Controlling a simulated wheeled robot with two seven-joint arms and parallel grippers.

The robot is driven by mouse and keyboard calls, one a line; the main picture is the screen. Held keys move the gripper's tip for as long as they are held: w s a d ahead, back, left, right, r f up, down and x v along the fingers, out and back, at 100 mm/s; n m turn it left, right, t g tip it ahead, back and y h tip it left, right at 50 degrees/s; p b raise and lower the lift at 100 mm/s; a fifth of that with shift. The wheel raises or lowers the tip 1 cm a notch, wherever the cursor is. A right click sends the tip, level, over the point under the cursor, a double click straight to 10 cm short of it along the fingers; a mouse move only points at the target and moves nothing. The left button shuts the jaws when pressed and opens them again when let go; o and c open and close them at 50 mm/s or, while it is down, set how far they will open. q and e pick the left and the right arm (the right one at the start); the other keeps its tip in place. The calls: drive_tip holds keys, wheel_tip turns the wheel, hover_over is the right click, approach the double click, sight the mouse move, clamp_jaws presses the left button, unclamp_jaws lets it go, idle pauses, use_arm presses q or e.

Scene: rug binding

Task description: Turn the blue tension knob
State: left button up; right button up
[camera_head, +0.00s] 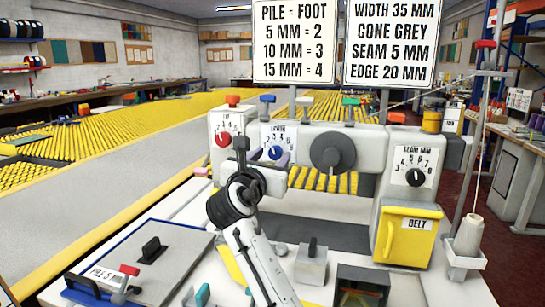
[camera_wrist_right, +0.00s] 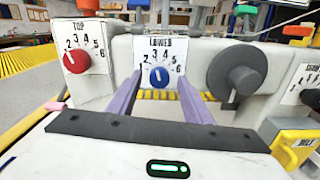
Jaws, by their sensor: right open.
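The blue tension knob (camera_head: 276,153) sits on the white dial plate marked LOWER on the machine's front. It also shows in the right wrist view (camera_wrist_right: 159,77), its white pointer roughly upward, near the 3 and 4. My right gripper (camera_head: 262,158) is in front of this dial. In the right wrist view its two purple fingers (camera_wrist_right: 159,84) are open, one on each side of the knob. The knob appears between the tips with gaps on both sides; I cannot tell how deep the fingers reach. My left gripper is not in view.
A red knob (camera_wrist_right: 76,60) on the TOP dial is to the left. A large grey knob (camera_wrist_right: 234,76) is to the right. The SEAM MM dial (camera_head: 414,177) and yellow BELT door (camera_head: 407,238) are farther right. A thread cone (camera_head: 470,237) stands at the right.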

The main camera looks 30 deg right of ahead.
drive_tip(key=shift+w+d, duration=0.5)
drive_tip(key=shift+d, duration=0.05)
drive_tip(key=c, duration=1.1)
drive_tip(key=shift+o, duration=0.2)
